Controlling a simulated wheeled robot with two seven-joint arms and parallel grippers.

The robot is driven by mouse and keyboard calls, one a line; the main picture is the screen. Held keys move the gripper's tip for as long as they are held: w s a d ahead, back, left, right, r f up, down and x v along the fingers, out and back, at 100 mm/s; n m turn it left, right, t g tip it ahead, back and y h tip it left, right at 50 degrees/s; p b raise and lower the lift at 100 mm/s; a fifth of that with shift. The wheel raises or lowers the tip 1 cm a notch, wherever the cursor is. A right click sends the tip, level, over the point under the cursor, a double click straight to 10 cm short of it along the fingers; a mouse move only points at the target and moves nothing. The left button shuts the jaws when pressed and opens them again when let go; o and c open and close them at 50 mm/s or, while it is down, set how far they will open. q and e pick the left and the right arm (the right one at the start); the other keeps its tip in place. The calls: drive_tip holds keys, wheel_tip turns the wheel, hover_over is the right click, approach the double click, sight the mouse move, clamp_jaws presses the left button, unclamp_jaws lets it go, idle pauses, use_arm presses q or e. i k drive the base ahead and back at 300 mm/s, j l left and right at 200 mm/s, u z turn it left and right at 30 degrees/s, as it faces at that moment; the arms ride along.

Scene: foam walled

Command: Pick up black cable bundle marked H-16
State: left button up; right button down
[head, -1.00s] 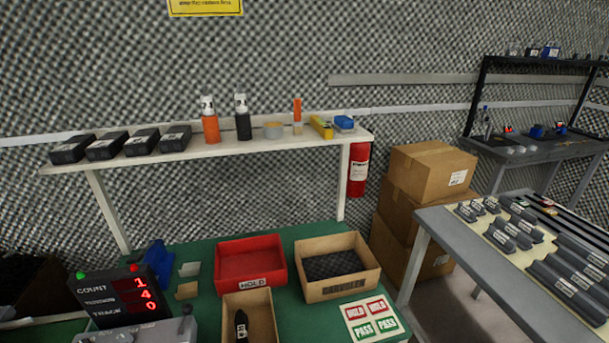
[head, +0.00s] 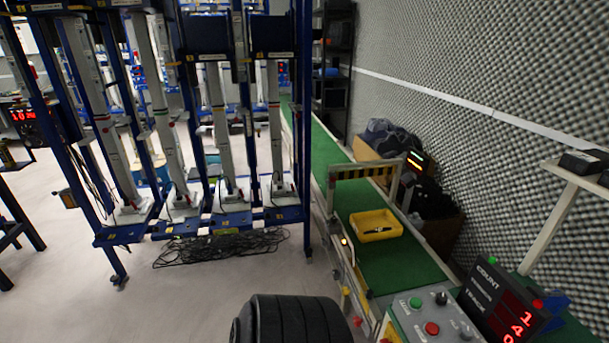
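No cable bundle with a readable H-16 mark shows in the head view. A tangle of loose black cables (head: 225,246) lies on the floor under the blue rack. A yellow tray (head: 376,226) sits on the green conveyor and holds a small dark item, too small to identify. Neither of my grippers is in view.
A blue rack (head: 230,219) holding upright grey tubes stands left of centre. The green conveyor (head: 380,263) runs along the right, with a control box (head: 432,315) and count display (head: 500,305) at its near end. Pale floor (head: 60,240) is open at left.

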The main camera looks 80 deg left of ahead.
sight(379, 230)
drive_tip(key=u, duration=1.95)
drive_tip(key=z, duration=0.45)
drive_tip(key=i+j+z, duration=0.15)
drive_tip(key=z, duration=0.15)
drive_tip(key=i+j+z, duration=0.15)
drive_tip(key=j+z, duration=0.2)
drive_tip(key=i+j+z, duration=0.1)
drive_tip(key=j+z, duration=0.55)
